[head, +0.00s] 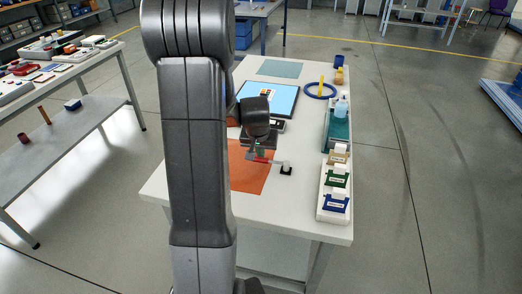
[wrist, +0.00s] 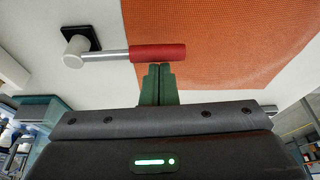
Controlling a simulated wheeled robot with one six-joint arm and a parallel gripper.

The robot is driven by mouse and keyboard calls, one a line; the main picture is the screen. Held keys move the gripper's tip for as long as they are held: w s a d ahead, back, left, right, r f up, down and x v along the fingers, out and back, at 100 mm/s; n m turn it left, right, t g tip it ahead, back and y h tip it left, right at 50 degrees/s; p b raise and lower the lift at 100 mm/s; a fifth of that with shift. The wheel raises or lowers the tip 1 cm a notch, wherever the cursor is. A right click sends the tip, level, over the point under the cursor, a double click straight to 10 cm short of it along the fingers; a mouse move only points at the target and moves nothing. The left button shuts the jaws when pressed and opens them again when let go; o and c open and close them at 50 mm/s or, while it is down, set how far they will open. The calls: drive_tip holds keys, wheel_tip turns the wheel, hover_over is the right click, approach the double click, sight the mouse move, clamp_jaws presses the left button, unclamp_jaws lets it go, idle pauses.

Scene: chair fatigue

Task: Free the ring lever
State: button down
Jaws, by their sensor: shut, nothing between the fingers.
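A lever (wrist: 115,55) has a red grip, a silver shaft and a white hub on a small black square base. In the head view the red grip (head: 262,160) points left from the white hub (head: 286,164), near the table's front. My gripper (wrist: 160,72) is shut and empty. Its green fingertips are right beside the red grip in the wrist view; I cannot tell whether they touch it. In the head view my gripper (head: 262,152) is just behind the grip, partly hidden by my wrist.
An orange mat (wrist: 230,35) lies under the grip end. On the white table (head: 300,211) are a blue-screened tablet (head: 285,100), a blue ring (head: 309,94) around a yellow post (head: 321,82), and a white rack (head: 333,213) of labelled bins at right. My arm hides the table's left part.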

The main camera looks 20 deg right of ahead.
drive_tip(key=shift+s+a, duration=0.1)
drive_tip(key=shift+s, duration=0.05)
drive_tip(key=shift+s+a+n+y, duration=0.45)
drive_tip(key=shift+s+n, duration=0.25)
drive_tip(key=shift+n, duration=0.4)
drive_tip(key=shift+s+a+f+b, duration=0.15)
drive_tip(key=shift+s+a+b, duration=0.3)
drive_tip(key=shift+s+b, duration=0.35)
drive_tip(key=s+n+y+b, duration=0.1)
drive_tip(key=s+n+b, duration=0.1)
drive_tip(key=shift+s+a+n+t, duration=0.1)
drive_tip(key=shift+s+n+t, duration=0.2)
drive_tip(key=shift+n, duration=0.1)
drive_tip(key=s+n+b, duration=0.1)
drive_tip(key=s+n+y+b, duration=0.1)
drive_tip(key=n, duration=0.1)
drive_tip(key=s+n+b, duration=0.1)
drive_tip(key=b, duration=0.1)
drive_tip(key=shift+s+d, duration=0.15)
drive_tip(key=shift+d, duration=0.1)
drive_tip(key=s+n+b, duration=0.1)
drive_tip(key=n, duration=0.1)
drive_tip(key=s+d+n+y+b, duration=0.1)
drive_tip(key=n, duration=0.1)
drive_tip(key=shift+s+d+y, duration=0.15)
drive_tip(key=shift+s+y, duration=0.05)
drive_tip(key=shift+y, duration=0.05)
drive_tip(key=shift+s+d, duration=0.35)
drive_tip(key=shift+s, duration=0.05)
drive_tip(key=shift+r, duration=0.2)
